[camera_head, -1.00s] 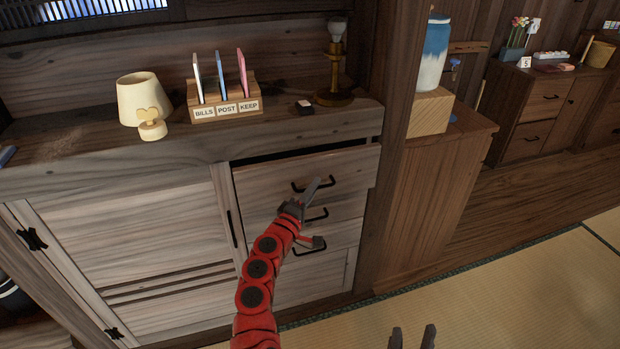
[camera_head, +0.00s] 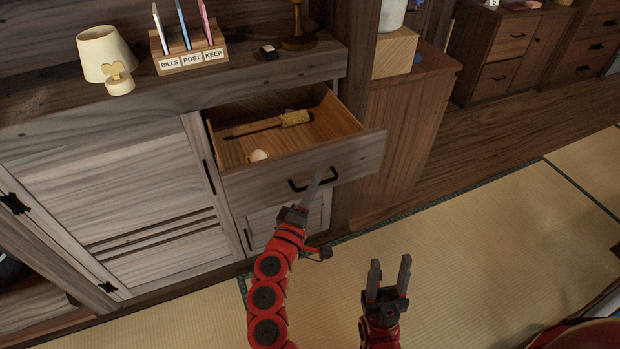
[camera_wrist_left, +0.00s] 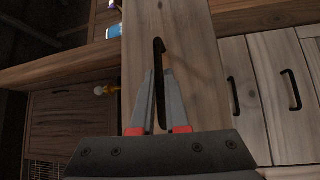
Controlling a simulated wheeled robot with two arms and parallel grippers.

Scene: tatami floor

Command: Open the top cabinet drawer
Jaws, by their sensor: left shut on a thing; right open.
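The top drawer (camera_head: 350,157) of the wooden cabinet is pulled well out, and its inside shows from above. Its black bar handle (camera_head: 299,187) is on the front. My left gripper (camera_head: 311,193) is at this handle and shut on it. In the left wrist view the gripper's fingers (camera_wrist_left: 161,100) close around the dark handle (camera_wrist_left: 158,60) on the drawer front (camera_wrist_left: 195,60). My right gripper (camera_head: 388,277) is open and empty, over the tatami to the right of the left arm.
A brush-like tool (camera_head: 268,125) and a small pale round thing (camera_head: 258,155) lie in the drawer. A lamp (camera_head: 105,58) and a letter holder (camera_head: 190,60) stand on the cabinet top. The tatami (camera_head: 480,250) at right is clear.

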